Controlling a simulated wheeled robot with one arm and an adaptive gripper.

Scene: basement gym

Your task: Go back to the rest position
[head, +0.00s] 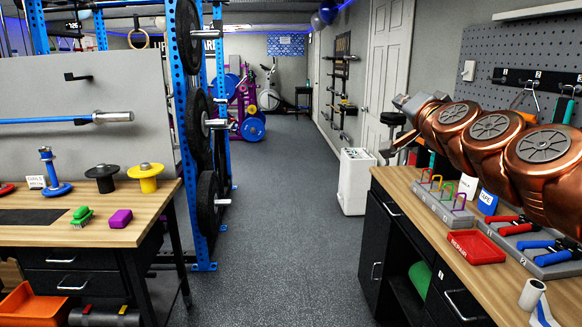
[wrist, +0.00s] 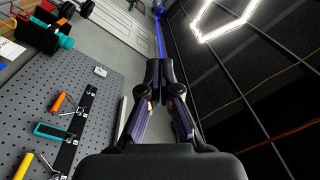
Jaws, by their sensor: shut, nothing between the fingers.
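My gripper (wrist: 161,75) is shut and empty in the wrist view, its two dark fingers together. In the head view my copper arm reaches in from the right above the right-hand workbench (head: 400,185).
A pegboard (head: 515,62) with hung tools stands behind my arm; it also shows in the wrist view (wrist: 75,90). A left workbench (head: 110,235) and weight rack flank a clear floor aisle (head: 280,220).

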